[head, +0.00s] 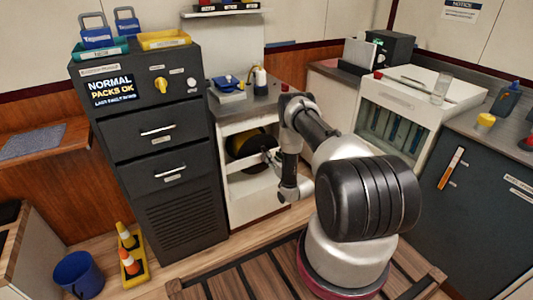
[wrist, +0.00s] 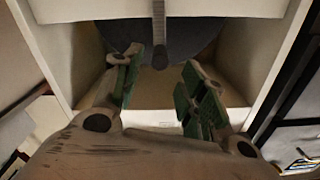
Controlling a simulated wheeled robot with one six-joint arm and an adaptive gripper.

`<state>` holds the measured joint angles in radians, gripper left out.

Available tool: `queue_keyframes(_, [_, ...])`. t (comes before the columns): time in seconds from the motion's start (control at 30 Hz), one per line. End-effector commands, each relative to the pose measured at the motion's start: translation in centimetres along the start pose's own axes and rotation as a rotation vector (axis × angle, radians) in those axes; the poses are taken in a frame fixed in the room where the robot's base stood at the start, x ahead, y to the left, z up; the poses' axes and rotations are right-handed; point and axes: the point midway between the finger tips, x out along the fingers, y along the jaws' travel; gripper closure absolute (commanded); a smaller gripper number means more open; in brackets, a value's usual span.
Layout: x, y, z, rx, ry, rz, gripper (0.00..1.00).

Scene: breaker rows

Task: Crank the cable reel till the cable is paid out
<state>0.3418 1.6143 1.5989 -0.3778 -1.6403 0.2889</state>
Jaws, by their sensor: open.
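The cable reel (head: 240,147) is a dark disc with some yellow, inside the open bay of a white cabinet (head: 236,205) in the head view. In the wrist view the reel (wrist: 188,38) is a large dark grey disc, its top cut off by a pale panel. A narrow grey bar (wrist: 158,25), seemingly the crank, hangs down in front of it and ends in a rounded tip. My gripper (wrist: 162,62) is open, its green-padded fingers on either side of the bar's lower end in the picture. I cannot tell whether they touch it. My gripper (head: 270,158) partly hides the bay in the head view.
A dark drawer cabinet (head: 170,205) with a lit display stands close left of the bay. The bay's side walls (wrist: 275,60) flank my gripper. A white case (head: 405,98) is on the right counter. Striped cones (head: 130,262) and a blue bucket (head: 78,275) stand on the floor at left.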

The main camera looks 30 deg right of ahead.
Motion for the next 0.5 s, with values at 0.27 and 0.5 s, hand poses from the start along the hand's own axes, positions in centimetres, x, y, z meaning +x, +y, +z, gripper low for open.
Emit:
queue_keyframes(0.27, [4.6, -0.1, 0.1, -0.002, 0.0, -0.001, 0.58])
queue_keyframes(0.5, [6.1, 0.0, 0.1, -0.001, -0.002, 0.002, 0.58])
